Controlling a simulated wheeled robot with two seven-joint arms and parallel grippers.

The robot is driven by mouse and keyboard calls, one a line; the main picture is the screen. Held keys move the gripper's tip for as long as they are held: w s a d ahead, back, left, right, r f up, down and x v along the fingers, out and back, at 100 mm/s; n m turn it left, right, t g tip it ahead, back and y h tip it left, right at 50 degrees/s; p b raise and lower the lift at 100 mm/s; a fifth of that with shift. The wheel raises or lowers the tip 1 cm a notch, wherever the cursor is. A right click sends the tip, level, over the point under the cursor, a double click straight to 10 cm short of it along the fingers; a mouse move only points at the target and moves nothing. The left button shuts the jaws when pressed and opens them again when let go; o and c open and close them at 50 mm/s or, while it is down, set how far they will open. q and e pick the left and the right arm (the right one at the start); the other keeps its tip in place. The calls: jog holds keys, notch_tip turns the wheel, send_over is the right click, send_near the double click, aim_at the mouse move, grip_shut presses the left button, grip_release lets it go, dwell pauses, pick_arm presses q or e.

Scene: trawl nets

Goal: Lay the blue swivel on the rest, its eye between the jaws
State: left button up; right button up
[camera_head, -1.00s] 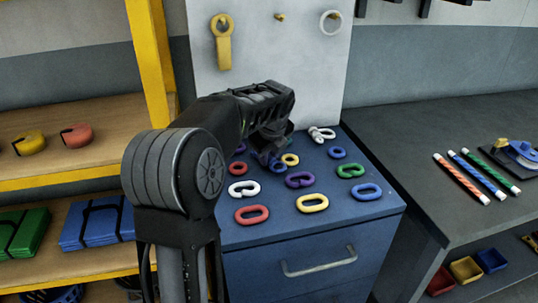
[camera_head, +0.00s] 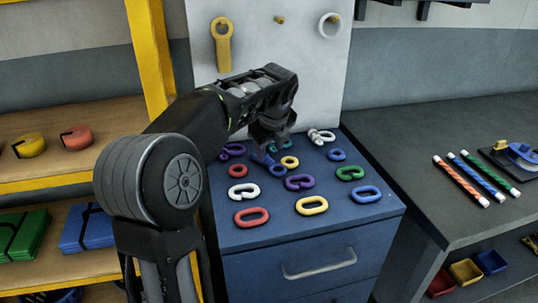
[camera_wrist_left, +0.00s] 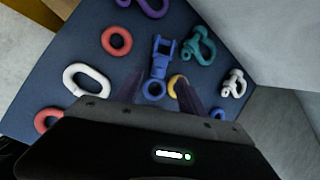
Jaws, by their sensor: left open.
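The blue swivel (camera_head: 262,161) lies on the blue cabinet top among loose links and rings. In the left wrist view the swivel (camera_wrist_left: 158,62) has a forked end pointing away and a round eye near my fingers. My left gripper (camera_head: 272,141) is above the cabinet top, just behind and over the swivel. In the left wrist view its fingers (camera_wrist_left: 159,84) are open on either side of the swivel's eye, with nothing held. At right, a dark base with a blue part and yellow knob (camera_head: 518,154) is partly cut off; I cannot tell whether it is the rest. My right gripper is not visible.
A teal shackle (camera_wrist_left: 198,46) and a yellow ring (camera_head: 289,162) lie close to the swivel. A white shackle (camera_head: 321,136) is near the back panel. Striped rods (camera_head: 478,175) lie on the grey bench. The bench middle is clear.

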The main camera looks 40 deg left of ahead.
pick_arm(q)
jog(key=v, duration=0.6)
jog(key=shift+r, duration=0.35)
jog(key=shift+s+d, duration=0.1)
jog(key=shift+c, duration=0.6)
